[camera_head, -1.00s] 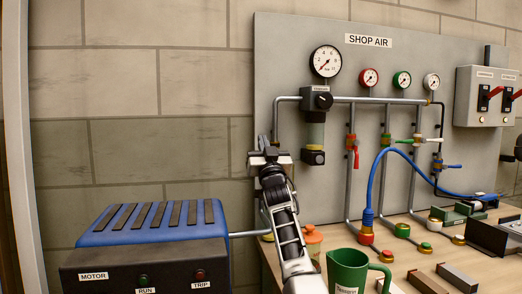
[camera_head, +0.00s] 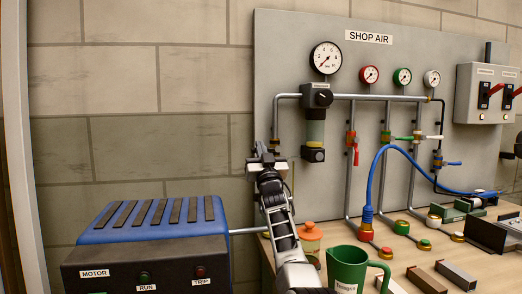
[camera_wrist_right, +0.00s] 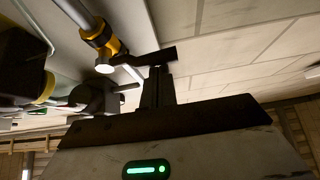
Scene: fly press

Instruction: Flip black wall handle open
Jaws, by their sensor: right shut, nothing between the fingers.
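My right gripper (camera_head: 263,152) is raised by the left edge of the grey wall panel, in front of the leftmost vertical pipe. In the right wrist view its dark fingers (camera_wrist_right: 157,88) are shut with nothing between them. A flat black bar, which looks like the black wall handle (camera_wrist_right: 145,59), lies across just beyond the fingertips, beside a yellow valve fitting (camera_wrist_right: 103,42). I cannot tell whether the fingers touch it. In the head view the gripper largely hides this handle. My left gripper is not in view.
The SHOP AIR panel (camera_head: 430,50) carries gauges, pipes and a filter regulator (camera_head: 316,120) right of the gripper. A blue motor unit (camera_head: 155,220) stands left. Below are an orange-lidded container (camera_head: 309,236), a green jug (camera_head: 347,266) and a blue hose (camera_head: 372,180). The wall at left is bare.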

